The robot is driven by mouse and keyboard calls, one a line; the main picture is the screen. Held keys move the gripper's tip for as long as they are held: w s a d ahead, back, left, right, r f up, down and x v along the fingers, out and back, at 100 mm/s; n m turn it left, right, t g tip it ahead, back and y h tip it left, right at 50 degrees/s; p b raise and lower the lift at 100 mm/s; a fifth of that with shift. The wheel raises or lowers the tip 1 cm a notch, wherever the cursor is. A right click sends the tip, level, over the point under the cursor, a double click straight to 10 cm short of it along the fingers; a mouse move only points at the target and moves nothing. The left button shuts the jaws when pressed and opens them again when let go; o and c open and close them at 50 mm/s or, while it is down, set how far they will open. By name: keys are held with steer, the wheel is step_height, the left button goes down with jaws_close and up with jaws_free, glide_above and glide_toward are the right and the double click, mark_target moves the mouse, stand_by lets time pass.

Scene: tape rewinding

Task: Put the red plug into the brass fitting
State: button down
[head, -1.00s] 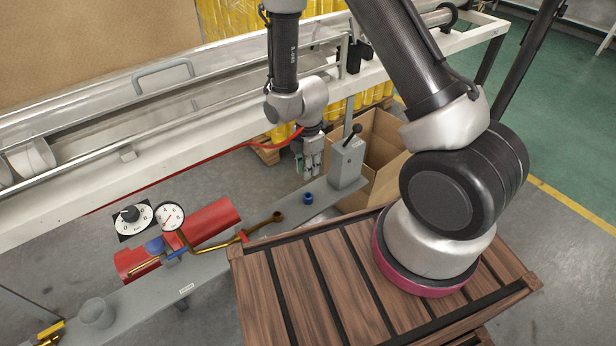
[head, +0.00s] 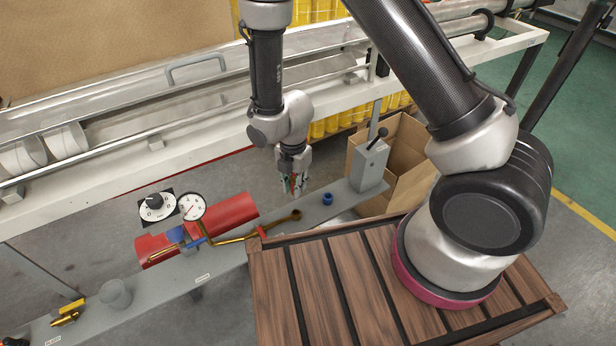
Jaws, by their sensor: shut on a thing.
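My gripper (head: 292,188) points down over the grey bench strip, with its fingers close together. A small bit of red shows between the fingers, which I take for the red plug (head: 293,182); most of it is hidden by the fingers. The brass fitting (head: 296,214) is the round, dark-mouthed end of a bent brass pipe, on the bench strip just below the gripper in the picture. The fingertips appear above it and slightly left, with a small gap.
A blue ring (head: 328,198) sits right of the fitting, then a grey lever box (head: 370,165). A red cylinder (head: 230,213) and a dial gauge (head: 192,207) stand left. A wooden slatted crate (head: 330,285) is in front; a white machine frame (head: 200,145) runs behind.

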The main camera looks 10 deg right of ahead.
steer(key=shift+f, duration=3.6)
steer(key=shift+f, duration=1.3)
steer(key=c, duration=1.2)
jaws_free()
steer(key=shift+c, duration=0.2)
steer(key=shift+r, duration=0.1)
step_height(320, 180, up, 7)
steer(key=shift+r, duration=0.15)
